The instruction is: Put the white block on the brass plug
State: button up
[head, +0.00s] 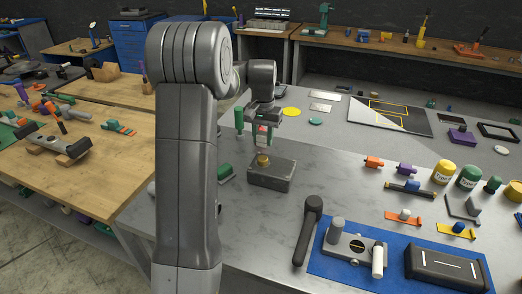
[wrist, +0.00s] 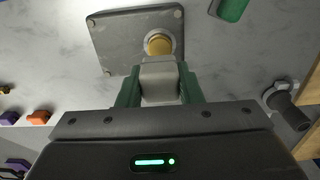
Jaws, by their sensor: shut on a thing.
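The white block (wrist: 159,82) is between the two green fingers of my gripper (wrist: 158,88) in the wrist view, and the fingers are shut on it. The brass plug (wrist: 160,44) shows just beyond the block in that view, on a grey box (wrist: 113,40). In the head view the brass plug (head: 263,160) stands on top of the dark grey box (head: 270,176) on the metal table. My gripper (head: 263,136) is above the plug there, with a small gap visible. The block is hard to make out in the head view.
A green thing (head: 225,172) lies close on the box's left. Coloured jars and small parts stand further right.

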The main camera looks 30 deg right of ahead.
aim_at(263, 158)
jog(key=shift+f+p, duration=0.35)
jog(key=shift+f, duration=2.25)
jog(key=shift+f, duration=0.1)
jog(key=o, duration=1)
notch_tip(263, 158, up, 12)
jog(key=shift+r+b, duration=0.1)
jog(key=shift+b, duration=0.5)
